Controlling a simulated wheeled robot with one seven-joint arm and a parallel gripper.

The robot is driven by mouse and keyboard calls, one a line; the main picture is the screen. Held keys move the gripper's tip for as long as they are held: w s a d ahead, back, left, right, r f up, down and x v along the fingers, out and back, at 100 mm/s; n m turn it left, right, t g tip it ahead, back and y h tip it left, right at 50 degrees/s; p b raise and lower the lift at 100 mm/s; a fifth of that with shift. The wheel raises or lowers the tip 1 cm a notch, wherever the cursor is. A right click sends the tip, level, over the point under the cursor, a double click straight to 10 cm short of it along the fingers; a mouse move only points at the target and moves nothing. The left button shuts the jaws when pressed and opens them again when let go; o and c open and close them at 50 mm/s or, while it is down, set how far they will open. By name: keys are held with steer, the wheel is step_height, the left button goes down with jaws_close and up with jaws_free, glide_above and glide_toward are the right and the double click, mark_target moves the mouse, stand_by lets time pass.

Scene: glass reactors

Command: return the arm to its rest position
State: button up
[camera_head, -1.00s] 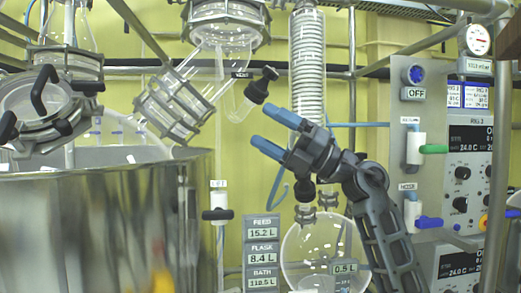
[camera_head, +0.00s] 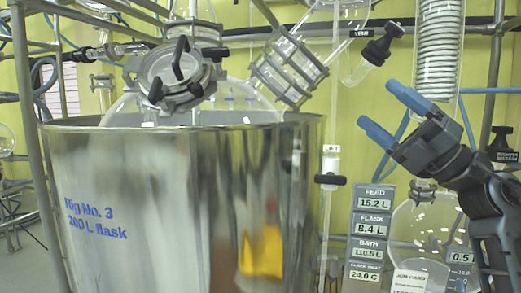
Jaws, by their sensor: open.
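My gripper (camera_head: 382,112) is at the right of the view, with its two blue fingertips apart and nothing between them. It points up and to the left. My arm runs from it down to the lower right edge, in front of part of a round glass receiving flask (camera_head: 412,222). The black vent knob (camera_head: 382,45) is above the fingertips, and they look apart from it.
A large steel bath (camera_head: 130,200) marked Rig No. 3 fills the left and middle. A coiled glass condenser (camera_head: 438,50) hangs just behind my gripper. The lift valve (camera_head: 330,180) and display labels (camera_head: 372,225) stand between bath and arm. Metal frame poles (camera_head: 32,130) edge the rig.

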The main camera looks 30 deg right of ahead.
steer(key=shift+f, duration=0.1)
steer(key=s+a+f+m+t+h, duration=0.3)
steer(key=a+f+m+t+h, duration=0.35)
steer(key=a+f+m, duration=0.65)
steer(key=s+a+f+m+g+h, duration=0.4)
steer(key=s+f+m, duration=0.3)
steer(key=f, duration=0.3)
steer(key=s+a+f+m+g+h, duration=0.4)
steer(key=s+f+m+g, duration=0.1)
steer(key=s+f+m, duration=0.3)
steer(key=shift+s+f+m, duration=0.25)
steer(key=shift+f+m, duration=0.15)
steer(key=shift+f, duration=0.5)
steer(key=s+f+g, duration=0.1)
steer(key=s+f, duration=0.1)
steer(key=s, duration=0.2)
steer(key=s+f+g+y, duration=0.1)
steer(key=s+g, duration=0.1)
steer(key=s, duration=0.1)
steer(key=s+a+f+g+y, duration=0.1)
steer(key=s+f+g, duration=0.1)
steer(key=s, duration=0.2)
steer(key=shift+s+f+y, duration=0.25)
steer(key=shift+s+f, duration=0.05)
steer(key=shift+f, duration=0.05)
